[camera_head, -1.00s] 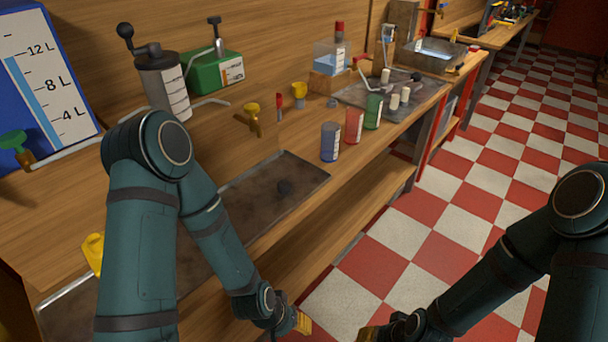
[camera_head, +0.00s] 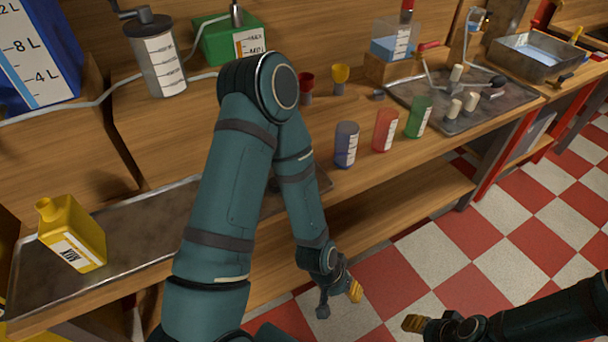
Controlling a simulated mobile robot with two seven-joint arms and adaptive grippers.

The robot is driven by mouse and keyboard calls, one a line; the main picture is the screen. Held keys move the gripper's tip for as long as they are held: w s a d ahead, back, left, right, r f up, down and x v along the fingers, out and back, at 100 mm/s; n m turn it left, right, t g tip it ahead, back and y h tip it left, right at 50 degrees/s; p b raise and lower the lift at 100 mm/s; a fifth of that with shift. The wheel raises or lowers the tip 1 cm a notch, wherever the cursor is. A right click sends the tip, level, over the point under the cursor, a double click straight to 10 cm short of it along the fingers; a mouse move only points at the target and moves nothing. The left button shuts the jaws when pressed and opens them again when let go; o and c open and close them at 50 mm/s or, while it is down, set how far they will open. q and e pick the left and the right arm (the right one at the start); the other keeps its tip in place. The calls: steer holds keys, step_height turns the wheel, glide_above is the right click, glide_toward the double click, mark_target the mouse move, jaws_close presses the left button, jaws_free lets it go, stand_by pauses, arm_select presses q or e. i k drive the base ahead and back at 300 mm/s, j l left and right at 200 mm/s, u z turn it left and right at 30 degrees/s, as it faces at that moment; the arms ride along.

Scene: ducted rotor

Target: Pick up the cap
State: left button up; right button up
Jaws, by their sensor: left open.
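No part is plainly recognisable as the cap. A small dark piece (camera_head: 272,185) on the front metal tray (camera_head: 130,240) is mostly hidden behind my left arm. A small grey piece (camera_head: 377,95) lies on the bench, and a black round piece (camera_head: 498,81) is at the right-hand tray. A yellow bottle (camera_head: 76,235) with a label stands on the front tray at the left. My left gripper (camera_head: 339,301) is open and empty, hanging below and in front of the bench edge. My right gripper (camera_head: 414,323) shows only in part at the lower right, over the floor; its jaws are unclear.
Blue, red and green cups (camera_head: 387,130) stand near the bench's front edge. Red and yellow funnels (camera_head: 340,78) stand behind. A grey canister (camera_head: 160,60), a green box (camera_head: 228,42) and a hose line the back. A lower shelf (camera_head: 400,205) runs under the bench.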

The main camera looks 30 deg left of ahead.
mark_target(274, 187)
steer(key=i+l+u, duration=0.1)
steer(key=i+l, duration=0.6)
steer(key=l, duration=0.2)
steer(key=i+u, duration=0.1)
steer(key=u, duration=1.45)
